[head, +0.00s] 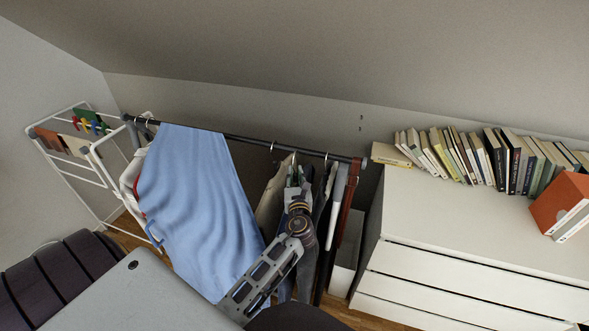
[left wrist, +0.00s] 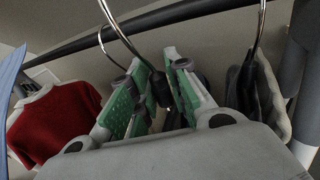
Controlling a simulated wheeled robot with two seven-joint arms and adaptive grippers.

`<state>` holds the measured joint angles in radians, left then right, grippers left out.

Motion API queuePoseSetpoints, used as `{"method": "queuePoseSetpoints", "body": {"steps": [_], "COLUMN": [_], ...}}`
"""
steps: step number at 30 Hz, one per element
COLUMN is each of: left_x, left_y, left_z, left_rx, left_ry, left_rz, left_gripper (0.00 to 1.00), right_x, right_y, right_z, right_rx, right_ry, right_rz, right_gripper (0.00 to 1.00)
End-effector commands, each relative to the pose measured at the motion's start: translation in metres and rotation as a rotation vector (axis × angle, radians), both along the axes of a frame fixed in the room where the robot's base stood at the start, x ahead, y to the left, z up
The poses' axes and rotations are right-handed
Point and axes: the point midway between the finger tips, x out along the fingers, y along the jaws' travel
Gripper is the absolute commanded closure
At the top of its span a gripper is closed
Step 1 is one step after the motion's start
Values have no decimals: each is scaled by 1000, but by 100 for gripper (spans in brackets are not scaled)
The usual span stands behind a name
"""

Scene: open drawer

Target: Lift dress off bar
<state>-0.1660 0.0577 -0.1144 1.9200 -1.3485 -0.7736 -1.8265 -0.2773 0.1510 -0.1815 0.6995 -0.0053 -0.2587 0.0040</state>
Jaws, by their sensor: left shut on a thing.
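A dark bar (head: 245,138) runs across the wall with clothes hanging from it. A long light-blue cloth (head: 195,200) is draped over its left part; I cannot tell if this is the dress. My left gripper (head: 294,175) is at the hanging clothes right of the cloth, just below the bar. In the left wrist view its green-padded fingers (left wrist: 158,92) are shut on a dark hanger (left wrist: 162,88) just under its metal hook (left wrist: 115,30). The hook still goes up to the bar. The garment under this hanger is mostly hidden by my gripper. My right gripper is not in view.
A red garment (left wrist: 62,125) hangs left of my fingers, and dark clothes (left wrist: 240,85) hang close on the right. A white dresser (head: 460,225) with a row of books stands right. A white drying rack (head: 75,175) stands left.

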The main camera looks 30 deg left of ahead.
Motion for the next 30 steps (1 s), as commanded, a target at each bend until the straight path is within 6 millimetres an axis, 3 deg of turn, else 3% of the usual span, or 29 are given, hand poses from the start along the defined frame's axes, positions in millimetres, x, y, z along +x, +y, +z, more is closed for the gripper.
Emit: {"method": "queuePoseSetpoints", "body": {"steps": [9,15,30], "left_x": [-41,-62,-78], "left_y": [-30,-45,-56], "left_z": [0,0,1], "left_rx": [-1,-1,0], "left_ry": [-1,0,-3], "left_rz": [0,0,1], "left_gripper": [100,100,100], "right_x": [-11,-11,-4], "right_y": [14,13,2], "right_z": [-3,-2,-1], "right_rx": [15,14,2], "right_ry": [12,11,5], "right_rz": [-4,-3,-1], "right_gripper": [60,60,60]}}
